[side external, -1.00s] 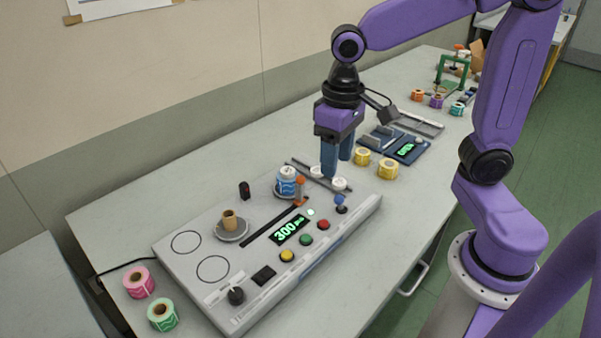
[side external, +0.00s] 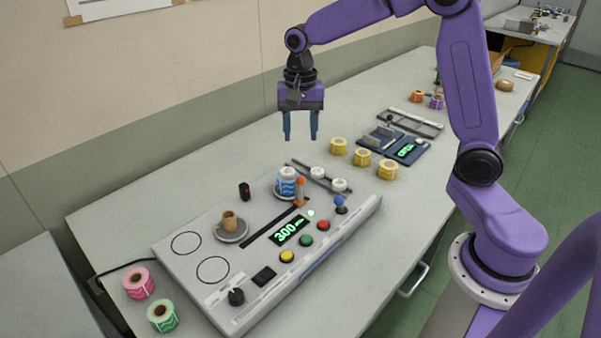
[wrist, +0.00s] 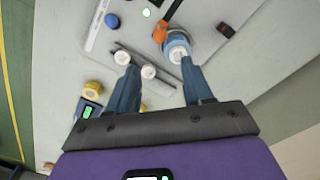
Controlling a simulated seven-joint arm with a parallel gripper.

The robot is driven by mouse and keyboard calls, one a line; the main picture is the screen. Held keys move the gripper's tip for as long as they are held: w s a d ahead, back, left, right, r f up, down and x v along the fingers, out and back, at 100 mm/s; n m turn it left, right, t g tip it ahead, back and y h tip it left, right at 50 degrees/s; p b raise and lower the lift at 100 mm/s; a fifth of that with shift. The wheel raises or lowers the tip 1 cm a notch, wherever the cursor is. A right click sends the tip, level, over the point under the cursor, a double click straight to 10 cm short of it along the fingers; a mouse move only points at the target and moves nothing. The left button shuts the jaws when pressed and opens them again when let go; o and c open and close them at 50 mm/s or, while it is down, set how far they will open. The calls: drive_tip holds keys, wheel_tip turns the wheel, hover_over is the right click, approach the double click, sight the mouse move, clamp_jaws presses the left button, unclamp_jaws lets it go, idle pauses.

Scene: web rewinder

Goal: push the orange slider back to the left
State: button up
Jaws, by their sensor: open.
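The orange slider (side external: 300,191) stands at the right end of a dark slot (side external: 268,226) on the grey rewinder panel (side external: 205,262). It also shows in the wrist view (wrist: 225,29), beside the blue-and-white roll (wrist: 178,48). In the side view that roll (side external: 286,181) sits on a spindle just behind the slider. My gripper (side external: 300,139) is open and empty. It hangs in the air above the far side of the panel, pointing down and apart from the slider. In the wrist view my two blue fingers (wrist: 160,85) are spread, with nothing between them.
A brown core (side external: 229,221) stands on the left spindle. White rollers (side external: 317,173) line the panel's right end. Yellow rolls (side external: 362,157) stand farther right. Pink (side external: 138,282) and green rolls are at the left.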

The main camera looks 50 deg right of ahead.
sight(300, 178)
wheel_tip(300, 178, down, 12)
drive_tip(key=shift+f, duration=0.25)
idle(0.3)
clamp_jaws()
drive_tip(key=shift+a, duration=0.15)
